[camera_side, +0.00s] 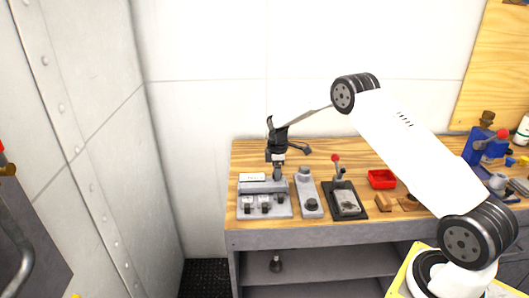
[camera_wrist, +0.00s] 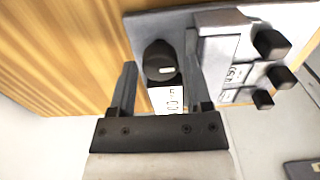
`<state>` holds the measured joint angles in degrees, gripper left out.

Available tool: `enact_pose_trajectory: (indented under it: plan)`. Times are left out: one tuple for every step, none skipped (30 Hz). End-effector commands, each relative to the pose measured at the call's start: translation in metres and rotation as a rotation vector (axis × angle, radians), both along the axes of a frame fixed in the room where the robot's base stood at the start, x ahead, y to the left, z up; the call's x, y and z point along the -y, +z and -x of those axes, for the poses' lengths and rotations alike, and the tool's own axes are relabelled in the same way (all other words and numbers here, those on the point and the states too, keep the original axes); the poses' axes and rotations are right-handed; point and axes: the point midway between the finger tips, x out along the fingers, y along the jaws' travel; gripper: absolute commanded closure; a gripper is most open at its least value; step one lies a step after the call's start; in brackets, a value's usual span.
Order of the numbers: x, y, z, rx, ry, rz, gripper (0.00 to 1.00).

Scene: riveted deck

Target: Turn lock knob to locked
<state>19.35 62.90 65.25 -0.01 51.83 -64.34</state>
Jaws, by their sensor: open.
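The lock knob (camera_wrist: 158,54) is a round black knob on a grey plate (camera_wrist: 182,22) in the wrist view. A short white mark on it lies nearly sideways, toward the right of its face. My gripper (camera_wrist: 160,76) is open, with one finger on either side of the knob. I cannot tell whether either finger touches it. A white label (camera_wrist: 167,100) with dark print shows just below the knob, partly cut off by my gripper. In the side view my gripper (camera_side: 277,176) points down at the back right of the grey panel (camera_side: 277,212), and the knob cannot be made out.
Beside the knob, a raised grey block (camera_wrist: 222,45) and several black knobs stand on the same plate. On the wooden bench, a grey fixture (camera_side: 309,197), a black-based lever device (camera_side: 346,202) and a red tray (camera_side: 382,179) stand to the right. The wall is behind.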

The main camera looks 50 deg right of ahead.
Motion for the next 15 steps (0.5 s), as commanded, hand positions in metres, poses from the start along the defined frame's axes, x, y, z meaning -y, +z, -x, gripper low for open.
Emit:
enact_pose_trajectory:
  plan:
    - [0.0000,-0.0028,0.0001,0.000,0.000,0.000,0.36]
    - [0.0000,-0.0037,0.0001,0.000,0.000,0.000,0.36]
    - [0.0000,-0.0045,0.0000,0.000,0.000,0.000,0.36]
    - [0.0000,-0.0048,0.0000,0.000,0.000,0.000,0.36]
    - [0.0000,-0.0051,0.0000,0.000,0.000,0.000,0.36]
    - [0.0000,-0.0052,0.0000,0.000,0.000,0.000,0.36]
    - [0.0000,-0.0051,0.0000,0.000,0.000,0.000,0.36]
    - [0.0000,-0.0051,0.0000,0.000,0.000,0.000,0.36]
    - [0.0000,-0.0051,0.0000,0.000,0.000,0.000,0.36]
    - [0.0000,-0.0051,0.0000,0.000,0.000,0.000,0.36]
    - [0.0000,-0.0050,0.0000,0.000,0.000,0.000,0.36]
    - [0.0000,-0.0050,0.0001,0.000,0.000,0.000,0.46]
    - [0.0000,-0.0050,0.0001,0.000,0.000,0.000,0.56]
    - [-0.0001,-0.0050,0.0001,0.000,0.000,0.000,0.65]
    - [0.0000,-0.0050,0.0001,0.000,0.000,0.000,0.78]
